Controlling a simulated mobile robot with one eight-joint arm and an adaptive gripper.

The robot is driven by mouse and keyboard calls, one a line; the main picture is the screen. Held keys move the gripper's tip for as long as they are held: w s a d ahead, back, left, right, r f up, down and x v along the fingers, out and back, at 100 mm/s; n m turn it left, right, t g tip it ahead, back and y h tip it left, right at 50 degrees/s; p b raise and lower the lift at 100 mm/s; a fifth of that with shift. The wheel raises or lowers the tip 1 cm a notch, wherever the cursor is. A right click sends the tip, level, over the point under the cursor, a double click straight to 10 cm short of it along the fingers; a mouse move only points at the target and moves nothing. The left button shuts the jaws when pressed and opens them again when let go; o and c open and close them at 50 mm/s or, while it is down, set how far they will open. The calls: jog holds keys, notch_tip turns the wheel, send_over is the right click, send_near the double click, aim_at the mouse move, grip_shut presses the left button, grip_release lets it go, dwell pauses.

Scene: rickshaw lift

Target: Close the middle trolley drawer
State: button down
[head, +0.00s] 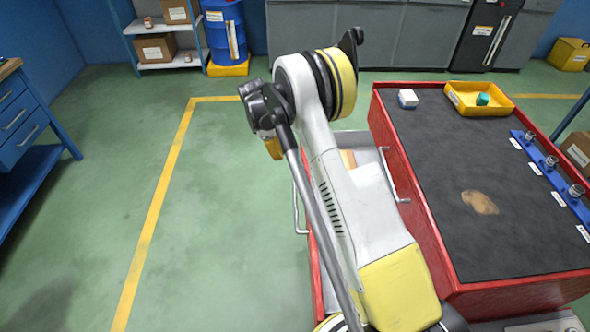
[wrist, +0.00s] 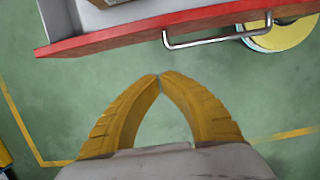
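The red trolley (head: 400,180) stands at the right with a dark top. One drawer (head: 372,141) is pulled out to the left, below a handle on the trolley's side; my arm covers much of it. The wrist view shows its red front (wrist: 110,40), grey inside and metal handle (wrist: 215,38). I cannot tell for certain that it is the middle one. My gripper (wrist: 158,78) is shut and empty, its yellow fingertips meeting. In the wrist view the tips lie just short of the drawer front, left of the handle, apparently not touching it.
A brown box (wrist: 105,2) is in the drawer. On the trolley top are a yellow tray (head: 478,98), a small white-and-blue item (head: 408,98) and a blue rack (head: 553,175). A blue workbench (head: 30,125) stands far left. The green floor between is free.

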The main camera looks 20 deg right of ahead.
jog(key=s+d+f+b, duration=0.2)
jog(key=d+f+b, duration=0.3)
jog(key=f, duration=0.5)
jog(key=shift+s+d+b, duration=0.25)
jog(key=shift+d+b, duration=0.05)
jog(key=shift+d, duration=0.2)
jog(key=s+d, duration=0.3)
jog(key=d, duration=0.4)
jog(key=s+d, duration=0.3)
jog(key=d, duration=0.5)
jog(key=s+d, duration=0.3)
jog(key=d, duration=0.4)
jog(key=shift+s+d, duration=0.25)
jog(key=shift+d, duration=0.1)
